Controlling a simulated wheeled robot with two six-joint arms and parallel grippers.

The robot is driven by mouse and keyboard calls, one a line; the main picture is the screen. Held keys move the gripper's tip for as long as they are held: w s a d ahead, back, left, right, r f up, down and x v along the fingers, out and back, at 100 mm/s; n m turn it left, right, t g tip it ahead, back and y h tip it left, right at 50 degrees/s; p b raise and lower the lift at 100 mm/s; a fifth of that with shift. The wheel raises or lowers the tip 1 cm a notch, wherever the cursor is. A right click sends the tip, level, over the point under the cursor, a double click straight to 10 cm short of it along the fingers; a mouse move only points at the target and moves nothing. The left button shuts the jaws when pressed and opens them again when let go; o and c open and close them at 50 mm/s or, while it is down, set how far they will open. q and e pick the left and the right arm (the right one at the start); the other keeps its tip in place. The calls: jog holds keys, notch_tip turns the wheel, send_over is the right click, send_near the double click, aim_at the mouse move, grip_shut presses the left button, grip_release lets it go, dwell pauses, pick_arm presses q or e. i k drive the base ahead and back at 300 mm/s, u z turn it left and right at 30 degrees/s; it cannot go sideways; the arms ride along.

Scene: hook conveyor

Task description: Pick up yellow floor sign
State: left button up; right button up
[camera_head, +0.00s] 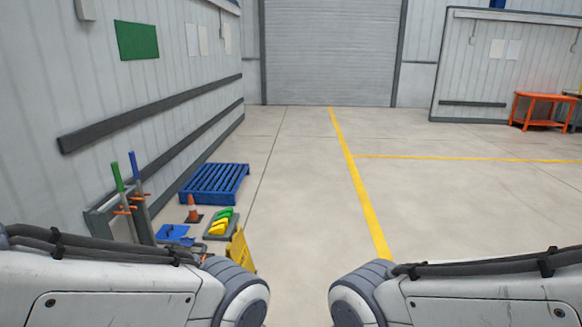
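The yellow floor sign (239,252) stands on the floor at the lower left of the middle, just beyond my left arm. Its lower part is partly hidden behind that arm. My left arm comes in from the left edge and my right arm from the right edge, both low in the picture. Neither gripper shows, so I cannot see their fingers or what they hold.
A grey tray (207,236) with green and yellow pieces, an orange cone (192,207), a blue dustpan-like item (174,231) and a blue pallet (214,183) lie near the left wall. A rack (140,219) holds upright poles. The floor ahead is clear. An orange table (541,97) stands far right.

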aim_at(236, 250)
jog(key=z, duration=0.45)
jog(key=i, duration=2)
jog(key=u, duration=0.45)
jog(key=i, duration=1.95)
jog(key=u, duration=0.7)
